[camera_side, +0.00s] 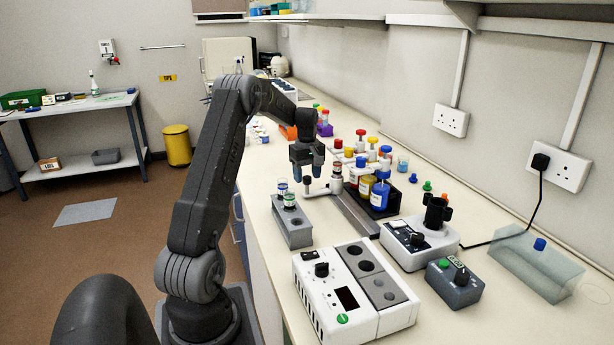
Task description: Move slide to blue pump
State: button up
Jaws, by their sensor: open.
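My gripper (307,171) hangs fingers down above the bench, open, with blue-tipped fingers and nothing seen between them. Just below and right of it, a pale slide carriage (320,189) with a dark knob sits at a grey rail (352,213) that runs toward the front right. I cannot tell whether the fingers touch the carriage. Along the rail's right side stands a dark rack (383,211) of bottles. The blue bottle (379,197), likely the blue pump, is at the near end; a yellow-labelled bottle (367,187) stands behind it.
A grey block with vials (292,230) stands left of the rail. A white control box (352,290), a white stirrer-like device (420,240) and a small grey box (454,283) stand in front. Coloured-cap tubes crowd behind.

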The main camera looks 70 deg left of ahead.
jog(key=shift+f, duration=0.35)
jog(key=shift+c, duration=0.4)
grip_shut()
